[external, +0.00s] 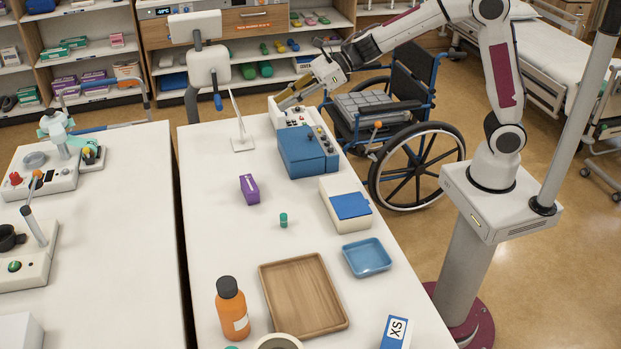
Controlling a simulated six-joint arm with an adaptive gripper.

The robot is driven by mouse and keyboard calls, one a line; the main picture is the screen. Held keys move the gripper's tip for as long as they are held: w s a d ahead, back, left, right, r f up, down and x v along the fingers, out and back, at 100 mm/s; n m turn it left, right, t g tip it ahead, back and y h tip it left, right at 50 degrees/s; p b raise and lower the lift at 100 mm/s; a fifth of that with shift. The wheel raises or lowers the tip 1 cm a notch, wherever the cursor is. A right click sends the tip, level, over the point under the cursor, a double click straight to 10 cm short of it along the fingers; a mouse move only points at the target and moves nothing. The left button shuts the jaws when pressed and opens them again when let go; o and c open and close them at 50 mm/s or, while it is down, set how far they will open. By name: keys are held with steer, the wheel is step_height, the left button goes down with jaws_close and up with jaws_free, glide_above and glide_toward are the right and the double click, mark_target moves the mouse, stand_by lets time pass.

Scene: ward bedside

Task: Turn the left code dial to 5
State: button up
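A white panel box (284,121) with several small knobs stands at the far end of the white table. A blue box (300,153) in front of it has small dark knobs on its right side. The code dials and their numbers are too small to read, and I cannot tell which knob is the left code dial. My gripper (287,103) reaches in from the upper right, with its fingers pointing down and left over the white panel box. It hides part of that box. I cannot tell whether the fingers touch a knob or how far apart they are.
The table (215,205) also holds a white stand (242,143), purple box (250,188), green-capped vial (284,220), white-and-blue box (345,205), blue tray (367,243), wooden tray (263,280) and orange bottle (231,308). A wheelchair (415,165) stands beside it. The table's left-middle is clear.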

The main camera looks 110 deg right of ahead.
steer(key=m+g+h, duration=0.3)
steer(key=m+g, duration=0.6)
steer(key=m, duration=0.1)
glide_toward(331, 149)
steer(key=shift+f, duration=0.1)
steer(key=shift+x, duration=3.7)
steer(key=shift+d, duration=0.1)
steer(key=shift+c, duration=0.4)
